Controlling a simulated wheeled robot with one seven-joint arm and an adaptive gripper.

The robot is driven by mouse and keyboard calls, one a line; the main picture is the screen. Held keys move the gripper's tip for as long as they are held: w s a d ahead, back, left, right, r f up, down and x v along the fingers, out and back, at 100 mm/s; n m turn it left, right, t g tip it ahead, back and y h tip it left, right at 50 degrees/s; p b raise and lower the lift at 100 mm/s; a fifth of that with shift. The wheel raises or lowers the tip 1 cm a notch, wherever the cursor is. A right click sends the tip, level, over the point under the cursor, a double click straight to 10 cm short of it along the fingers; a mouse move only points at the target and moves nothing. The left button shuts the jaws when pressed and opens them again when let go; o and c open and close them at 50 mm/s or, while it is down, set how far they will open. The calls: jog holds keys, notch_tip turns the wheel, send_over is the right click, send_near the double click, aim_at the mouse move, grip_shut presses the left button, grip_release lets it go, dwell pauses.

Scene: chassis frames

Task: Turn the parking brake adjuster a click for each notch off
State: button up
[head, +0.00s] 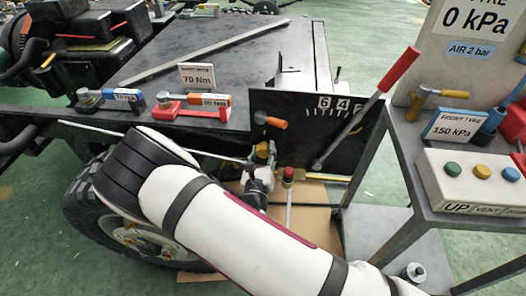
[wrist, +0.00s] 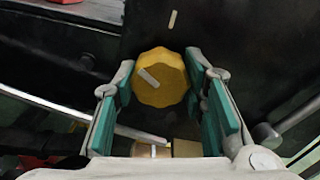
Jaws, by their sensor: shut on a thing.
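The yellow faceted adjuster knob (wrist: 160,77) sits on a black plate in the wrist view. Its pale pointer line slants to the upper left, out of line with the fixed pale mark (wrist: 172,19) above it. My gripper (wrist: 167,92) is shut on the knob, with one teal pad at either side. In the head view my arm partly hides the gripper and knob. A lever with a red grip (head: 400,69) slants across the black plate (head: 290,104) with its numbered notch scale (head: 338,103); some digits are hard to read.
A cart (head: 431,190) with a button box (head: 468,178) and pressure signs stands at the right. A tyre (head: 88,215) is beneath my arm. An orange-handled part (head: 271,121) sticks out near the plate.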

dwell(0.3)
jog(key=o, duration=1.2)
jog(key=shift+s, duration=0.15)
jog(key=s, duration=1.1)
jog(key=shift+s+a, duration=0.2)
jog(key=shift+s, duration=0.2)
